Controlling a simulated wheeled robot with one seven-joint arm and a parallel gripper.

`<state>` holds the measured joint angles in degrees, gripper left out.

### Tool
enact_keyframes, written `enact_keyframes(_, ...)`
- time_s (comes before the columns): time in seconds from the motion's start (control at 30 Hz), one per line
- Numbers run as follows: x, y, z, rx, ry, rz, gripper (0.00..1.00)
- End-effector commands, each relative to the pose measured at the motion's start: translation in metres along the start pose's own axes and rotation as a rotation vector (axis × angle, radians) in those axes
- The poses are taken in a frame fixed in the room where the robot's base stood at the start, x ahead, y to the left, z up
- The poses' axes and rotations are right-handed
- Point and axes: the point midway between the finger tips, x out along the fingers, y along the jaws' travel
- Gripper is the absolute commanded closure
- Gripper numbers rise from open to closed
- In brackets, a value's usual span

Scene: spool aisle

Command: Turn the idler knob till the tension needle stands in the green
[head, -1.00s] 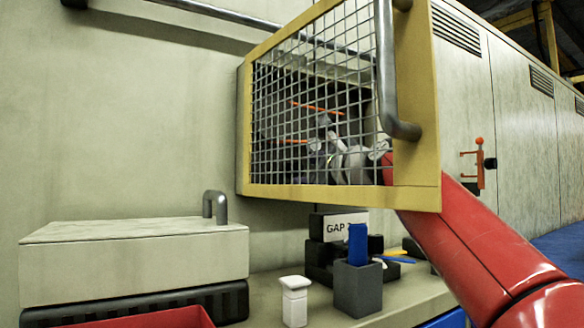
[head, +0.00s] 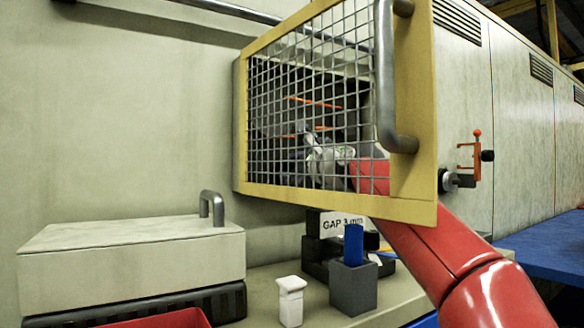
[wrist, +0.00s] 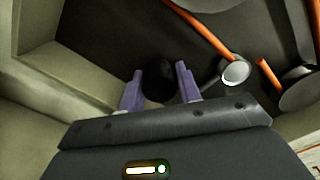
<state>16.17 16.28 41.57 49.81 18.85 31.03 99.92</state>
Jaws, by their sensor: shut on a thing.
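The idler knob (wrist: 158,82) looks like a dark round knob in the wrist view. The two purple-grey fingers of my gripper (wrist: 159,73) stand on either side of it and are shut on it. In the head view my gripper (head: 312,152) shows only partly, through the mesh of a yellow-framed guard (head: 300,195), with my red arm reaching in behind it. I cannot make out the tension needle or a green band in either view.
Orange rods (wrist: 205,28) and a pale metal roller end (wrist: 235,72) lie close right of my gripper. Below the guard stand a "GAP 3 mm" sign (head: 343,219), a grey cup (head: 353,290) with a blue piece, and a white block (head: 290,300). A grey lidded box (head: 120,255) stands left.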

Motion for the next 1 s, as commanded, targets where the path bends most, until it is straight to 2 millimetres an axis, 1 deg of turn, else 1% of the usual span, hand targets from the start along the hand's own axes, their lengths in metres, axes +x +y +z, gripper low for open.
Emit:
enact_keyframes(0.17,0.0001,0.0009,0.0000,-0.016,0.000,0.003,0.89)
enact_keyframes(0.37,0.0001,0.0009,0.0001,-0.095,0.000,0.003,0.89)
enact_keyframes(0.57,0.0001,0.0004,0.0001,-0.244,0.000,0.003,0.89)
enact_keyframes(1.0,0.0003,0.0002,0.0003,-0.648,-0.001,0.003,0.89)
